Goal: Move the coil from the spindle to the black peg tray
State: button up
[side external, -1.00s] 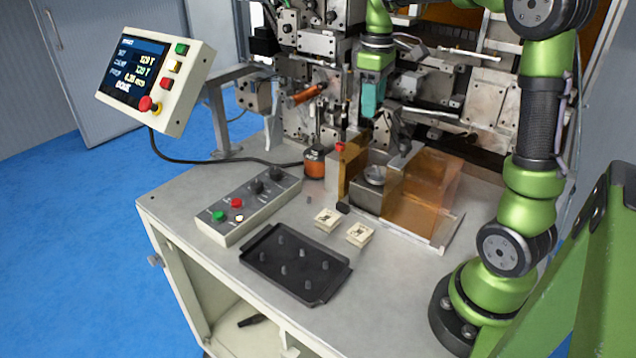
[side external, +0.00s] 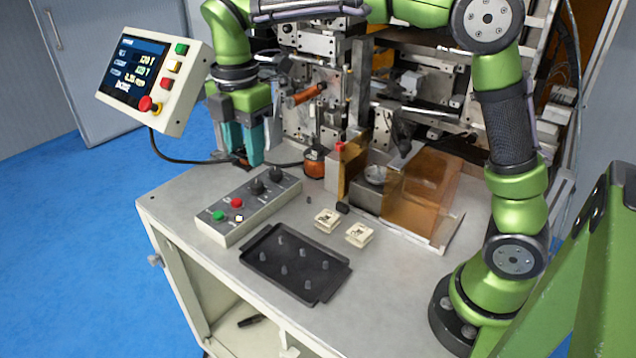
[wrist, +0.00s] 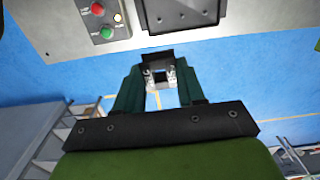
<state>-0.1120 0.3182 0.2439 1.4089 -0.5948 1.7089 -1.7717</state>
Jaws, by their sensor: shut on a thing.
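My gripper (side external: 243,163) is at the left end of the table, behind the control box and in front of the winder. Its teal fingers are shut on a small piece that I take to be the coil (wrist: 158,58). In the wrist view the piece shows a black end and pale sides between the fingertips. In the side view the fingers mostly hide it. The black peg tray (side external: 294,262) lies near the table's front edge with several bare upright pegs. An orange-brown cylinder (side external: 304,95) is on the winder; I cannot tell whether it is the spindle.
The control box (side external: 248,208) stands between my gripper and the tray. Two pale bobbins (side external: 327,220) lie behind the tray. A copper wire spool (side external: 314,164) and amber guard (side external: 424,187) stand farther back. The display panel (side external: 155,80) is at the left.

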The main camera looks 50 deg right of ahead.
send_near(262, 253)
notch_tip(262, 253, down, 5)
jog(key=shift+f, duration=0.15)
dwell(0.4)
jog(key=shift+f, duration=0.2)
dwell(0.5)
jog(key=shift+f, duration=0.75)
jog(key=shift+f, duration=0.15)
jog(key=o, duration=1.1)
notch_tip(262, 253, up, 17)
